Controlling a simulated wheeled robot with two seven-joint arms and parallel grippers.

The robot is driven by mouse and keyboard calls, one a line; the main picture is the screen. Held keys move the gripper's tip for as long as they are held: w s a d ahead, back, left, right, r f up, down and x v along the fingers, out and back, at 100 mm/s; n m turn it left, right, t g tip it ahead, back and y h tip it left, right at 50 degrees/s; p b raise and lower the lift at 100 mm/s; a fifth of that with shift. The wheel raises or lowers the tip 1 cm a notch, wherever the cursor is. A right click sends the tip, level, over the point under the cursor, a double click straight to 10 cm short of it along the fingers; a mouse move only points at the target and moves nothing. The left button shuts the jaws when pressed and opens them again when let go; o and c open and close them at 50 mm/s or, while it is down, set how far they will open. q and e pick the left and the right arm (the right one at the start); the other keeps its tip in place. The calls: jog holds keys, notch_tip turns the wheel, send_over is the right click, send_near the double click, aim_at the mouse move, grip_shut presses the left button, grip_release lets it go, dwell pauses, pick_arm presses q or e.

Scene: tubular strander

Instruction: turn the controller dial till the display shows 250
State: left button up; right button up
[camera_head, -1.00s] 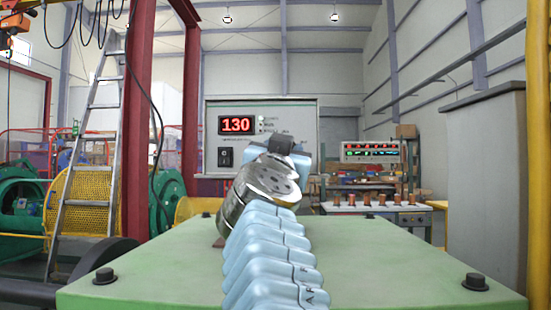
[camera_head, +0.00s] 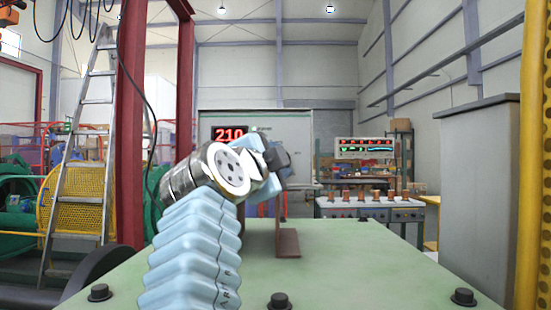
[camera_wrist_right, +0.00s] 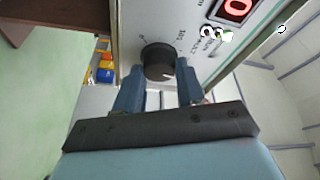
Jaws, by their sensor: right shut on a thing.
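The controller (camera_head: 296,125) is a light grey panel box at the back of the green table. Its red display (camera_head: 229,134) reads 210, partly covered below by my right wrist. The wrist view shows the display's last digit, a 0 (camera_wrist_right: 236,8), at the top. The black dial (camera_wrist_right: 158,62) on the panel sits between the fingertips of my right gripper (camera_wrist_right: 160,72), one blue finger on each side, shut on it. In the head view my right arm and gripper (camera_head: 272,158) hide the dial. My left gripper is not in view.
The green table top (camera_head: 340,250) is mostly bare, with black bolts (camera_head: 279,301) near its front edge. A brown bracket (camera_head: 288,243) stands below the panel. A grey cabinet (camera_head: 478,190) and yellow post stand at right, a ladder (camera_head: 95,150) at left.

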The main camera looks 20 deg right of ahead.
jog(key=shift+r+m+g+y, duration=0.1)
jog(key=shift+m+g+y, duration=0.45)
jog(key=shift+m, duration=1.65)
jog(key=shift+g, duration=0.35)
jog(key=o, duration=1)
jog(key=shift+o, duration=0.2)
jog(key=f+v, duration=0.1)
jog(key=v, duration=1.2)
jog(key=shift+s+a+r, duration=0.25)
jog(key=shift+a+r, duration=0.05)
